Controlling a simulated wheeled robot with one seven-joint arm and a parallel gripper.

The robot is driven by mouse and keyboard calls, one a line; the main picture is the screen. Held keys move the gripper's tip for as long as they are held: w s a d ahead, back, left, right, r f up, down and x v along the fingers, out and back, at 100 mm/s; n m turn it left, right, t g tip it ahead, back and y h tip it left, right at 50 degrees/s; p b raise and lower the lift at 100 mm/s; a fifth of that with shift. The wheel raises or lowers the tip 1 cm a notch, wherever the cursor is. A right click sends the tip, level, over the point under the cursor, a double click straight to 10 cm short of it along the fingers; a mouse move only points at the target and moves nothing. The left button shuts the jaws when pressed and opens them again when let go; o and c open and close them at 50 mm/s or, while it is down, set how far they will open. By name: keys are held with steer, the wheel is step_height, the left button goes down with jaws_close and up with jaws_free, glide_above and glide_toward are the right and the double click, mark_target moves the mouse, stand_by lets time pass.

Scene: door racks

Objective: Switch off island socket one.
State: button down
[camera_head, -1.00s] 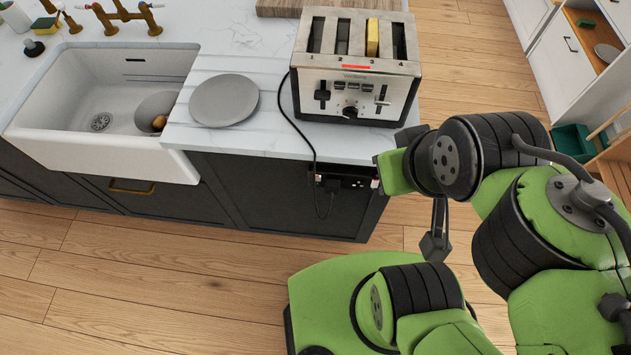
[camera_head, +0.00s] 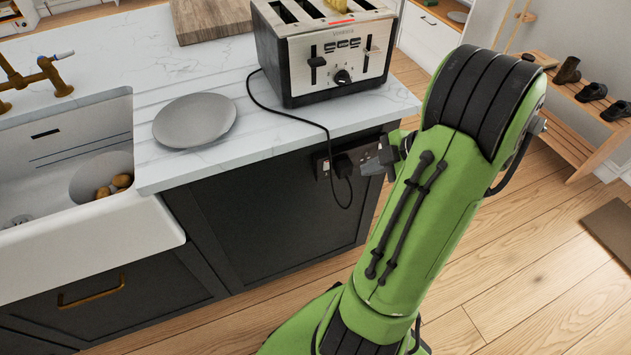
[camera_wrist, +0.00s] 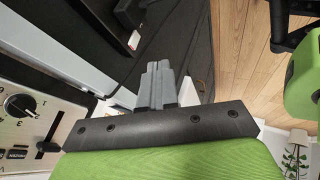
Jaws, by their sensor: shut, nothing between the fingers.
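The island socket (camera_head: 323,166) is a dark plate on the dark side panel, just under the white worktop. A black plug with a cable (camera_head: 343,165) sits in it. In the wrist view the socket (camera_wrist: 112,18) is at the top, with a small pale and red switch (camera_wrist: 134,40) near its lower edge. My gripper (camera_head: 371,168) is at the right end of the socket in the head view, and my arm hides part of that end. In the wrist view my gripper (camera_wrist: 159,68) shows its grey fingers together and empty. I cannot tell whether they touch the socket or how the switch is set.
A toaster (camera_head: 325,70) stands on the worktop (camera_head: 190,65) above the socket, its cable hanging over the edge. A grey plate (camera_head: 195,120) lies beside it, left of which is a white sink (camera_head: 100,245). Wooden floor (camera_head: 505,260) is open at right.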

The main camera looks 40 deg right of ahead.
steer(key=shift+d+r, duration=0.1)
steer(key=shift+d, duration=0.1)
steer(key=b, duration=0.3)
glide_toward(337, 165)
steer(key=w+a+f, duration=0.2)
steer(key=a+f, duration=0.1)
steer(key=w+a+f, duration=0.1)
steer(key=f, duration=0.1)
steer(key=shift+w+a, duration=0.2)
steer(key=shift+w+d, duration=0.1)
steer(key=shift+w, duration=0.2)
